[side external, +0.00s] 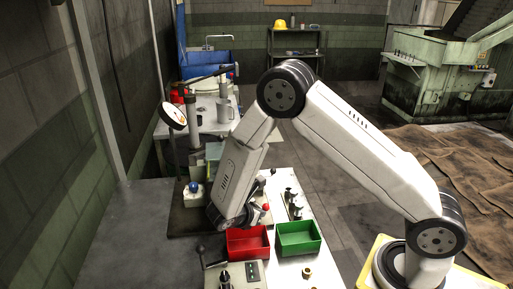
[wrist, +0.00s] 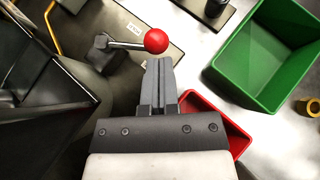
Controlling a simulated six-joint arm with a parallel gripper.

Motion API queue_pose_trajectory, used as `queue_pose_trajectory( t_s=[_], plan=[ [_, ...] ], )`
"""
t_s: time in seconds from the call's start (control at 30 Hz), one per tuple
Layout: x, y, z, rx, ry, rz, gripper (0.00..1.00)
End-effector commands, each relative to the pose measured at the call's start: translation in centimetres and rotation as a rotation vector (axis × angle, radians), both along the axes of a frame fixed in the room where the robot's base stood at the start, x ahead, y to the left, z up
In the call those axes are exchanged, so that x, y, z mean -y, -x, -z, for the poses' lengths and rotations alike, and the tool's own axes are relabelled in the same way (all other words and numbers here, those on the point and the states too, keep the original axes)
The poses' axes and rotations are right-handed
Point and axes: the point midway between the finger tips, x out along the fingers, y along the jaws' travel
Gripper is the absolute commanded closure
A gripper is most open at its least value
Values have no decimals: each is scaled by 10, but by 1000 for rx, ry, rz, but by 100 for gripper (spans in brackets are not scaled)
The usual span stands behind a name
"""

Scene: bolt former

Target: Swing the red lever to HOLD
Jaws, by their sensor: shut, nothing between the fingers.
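The red lever shows in the wrist view as a red ball knob (wrist: 155,41) on a short metal rod (wrist: 126,44) that runs left to a dark pivot block (wrist: 106,52). A small white label (wrist: 133,29) lies just above the rod; its lettering is too small to read. In the side view a small red knob (side external: 266,207) shows just right of my gripper. My gripper (wrist: 158,62) points at the knob in the wrist view, fingers together and empty, tips just below the ball. I cannot tell whether they touch it. In the side view the fingers are hard to make out.
A red bin (side external: 248,242) and a green bin (side external: 298,238) stand side by side in front. A blue knob (side external: 193,187) and a round dial (side external: 174,115) stand to the left. A brass nut (side external: 307,272) lies before the green bin. Dark posts (side external: 291,200) stand behind it.

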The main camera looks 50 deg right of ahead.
Motion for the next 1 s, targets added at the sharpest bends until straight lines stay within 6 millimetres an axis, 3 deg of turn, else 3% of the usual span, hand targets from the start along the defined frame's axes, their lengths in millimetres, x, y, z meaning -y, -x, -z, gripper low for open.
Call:
queue_pose_trajectory(
  t_s=[0.37, 1.0],
  plan=[
    [6, 5, -1, -1, 1, -86, 100],
    [31, 17, 0, -2, 0, -428, 100]
  ],
)
